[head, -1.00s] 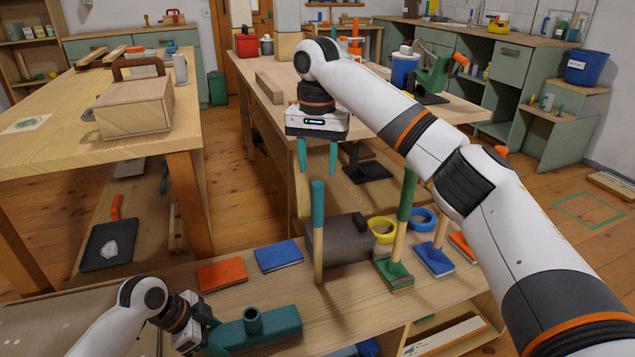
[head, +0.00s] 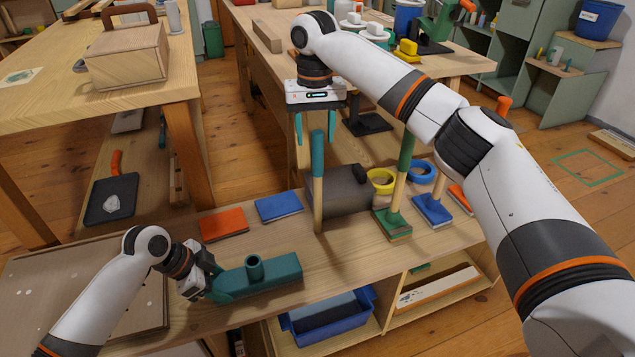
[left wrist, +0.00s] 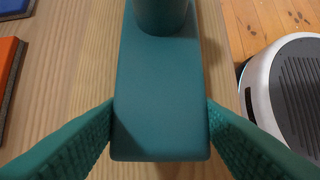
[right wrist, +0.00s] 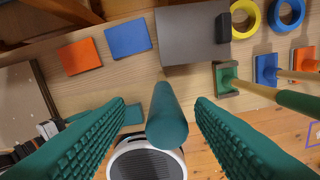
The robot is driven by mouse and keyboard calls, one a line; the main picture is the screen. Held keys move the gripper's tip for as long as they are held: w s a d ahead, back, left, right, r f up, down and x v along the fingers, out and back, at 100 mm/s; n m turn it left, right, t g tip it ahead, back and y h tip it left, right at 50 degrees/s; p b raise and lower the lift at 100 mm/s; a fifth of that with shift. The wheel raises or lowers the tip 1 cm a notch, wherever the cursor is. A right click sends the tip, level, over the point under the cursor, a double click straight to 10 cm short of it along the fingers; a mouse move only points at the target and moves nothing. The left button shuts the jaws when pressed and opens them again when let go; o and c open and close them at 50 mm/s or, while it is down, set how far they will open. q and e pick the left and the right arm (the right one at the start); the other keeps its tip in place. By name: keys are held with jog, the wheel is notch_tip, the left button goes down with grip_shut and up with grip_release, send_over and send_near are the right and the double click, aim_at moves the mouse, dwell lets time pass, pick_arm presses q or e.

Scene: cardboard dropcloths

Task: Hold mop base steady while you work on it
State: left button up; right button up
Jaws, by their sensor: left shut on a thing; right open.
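The mop base (head: 275,273) is a teal block with a round upright socket, lying on the low bench. My left gripper (head: 208,285) is shut on its left end. In the left wrist view the base (left wrist: 160,95) sits between both fingers, its socket at the top edge. My right gripper (head: 317,135) is open and points down over the bench. A wooden handle with a teal top (head: 318,160) stands upright beneath it. In the right wrist view its teal end (right wrist: 167,118) shows between the spread fingers, with gaps on both sides. The handle's foot is hidden there.
An orange pad (head: 224,224) and a blue pad (head: 279,206) lie behind the base. A dark grey block (head: 350,190) is close to the handle. A green brush (head: 392,224) and a blue brush (head: 432,211) stand to the right. A blue bin (head: 328,318) sits below.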

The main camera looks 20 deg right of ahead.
aim_at(317, 153)
jog(key=shift+s+d+f, duration=0.1)
jog(key=shift+f, duration=1.3)
jog(key=shift+s+d+f, duration=0.1)
jog(key=shift+f, duration=1.25)
jog(key=shift+c, duration=0.4)
grip_shut()
